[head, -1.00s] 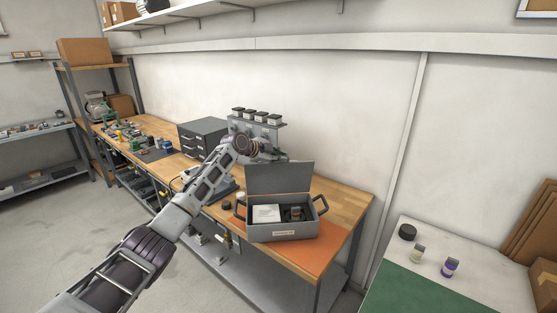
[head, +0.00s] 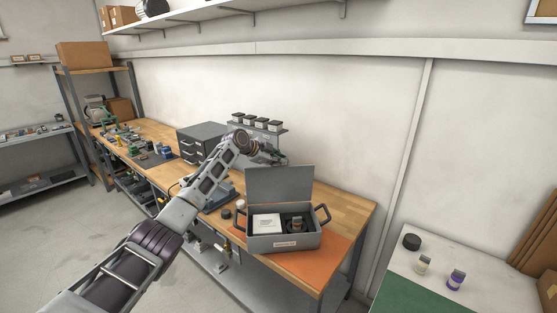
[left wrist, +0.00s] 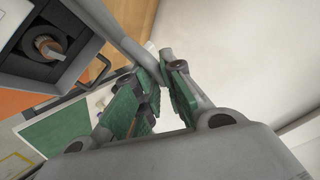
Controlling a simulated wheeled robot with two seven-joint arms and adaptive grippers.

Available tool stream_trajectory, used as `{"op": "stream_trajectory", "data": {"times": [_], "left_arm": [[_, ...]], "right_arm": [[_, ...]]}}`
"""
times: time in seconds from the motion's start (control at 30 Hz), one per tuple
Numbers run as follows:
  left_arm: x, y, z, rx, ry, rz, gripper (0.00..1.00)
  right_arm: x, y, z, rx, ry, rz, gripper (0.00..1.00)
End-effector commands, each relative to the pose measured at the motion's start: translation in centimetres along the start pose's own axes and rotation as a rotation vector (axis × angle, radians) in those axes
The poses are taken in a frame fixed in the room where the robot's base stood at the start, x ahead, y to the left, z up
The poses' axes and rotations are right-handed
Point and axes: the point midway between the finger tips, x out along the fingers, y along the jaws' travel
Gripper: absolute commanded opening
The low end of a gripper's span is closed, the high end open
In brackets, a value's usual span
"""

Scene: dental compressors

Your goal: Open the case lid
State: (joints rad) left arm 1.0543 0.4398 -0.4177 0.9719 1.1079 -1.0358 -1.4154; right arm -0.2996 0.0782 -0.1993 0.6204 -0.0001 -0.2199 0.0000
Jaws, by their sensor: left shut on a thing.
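The grey case (head: 285,242) stands on an orange mat at the near end of the wooden workbench. Its lid (head: 281,184) stands up at the back, open, with the inside showing. A white card and a dark round fitting with a copper-coloured part lie inside. My left gripper (head: 281,162) is at the lid's top edge, partly hidden by its own wrist. In the left wrist view, the green-padded fingers (left wrist: 156,98) are at the end of the grey lid (left wrist: 112,30), shut on its edge. The exact contact is hard to see. My right gripper is not in view.
A grey drawer cabinet (head: 201,140) and a small rack of dark-topped jars (head: 256,124) stand behind my left arm. Dark round pieces (head: 226,213) lie left of the case. A side table (head: 470,255) with small bottles stands at right.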

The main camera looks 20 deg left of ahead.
Motion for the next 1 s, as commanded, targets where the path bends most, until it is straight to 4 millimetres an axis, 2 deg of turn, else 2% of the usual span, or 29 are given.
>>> {"op": "stream_trajectory", "data": {"times": [0.03,0.17,0.2,0.67,1.0], "left_arm": [[0.0,0.0,0.1,0.0,-0.002,0.0,0.14],[0.0,0.0,0.1,0.0,-0.002,0.0,0.31],[0.0,0.1,0.2,-0.001,-0.003,0.001,0.32],[-0.2,0.1,0.3,-0.001,-0.004,0.002,0.32],[-2.1,0.1,0.2,0.001,-0.003,0.0,0.32]], "right_arm": [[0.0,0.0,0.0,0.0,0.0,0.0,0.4],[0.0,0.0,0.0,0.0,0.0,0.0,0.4],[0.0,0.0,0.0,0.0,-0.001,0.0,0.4],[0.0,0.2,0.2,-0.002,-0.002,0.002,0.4],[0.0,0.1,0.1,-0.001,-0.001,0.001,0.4]]}}
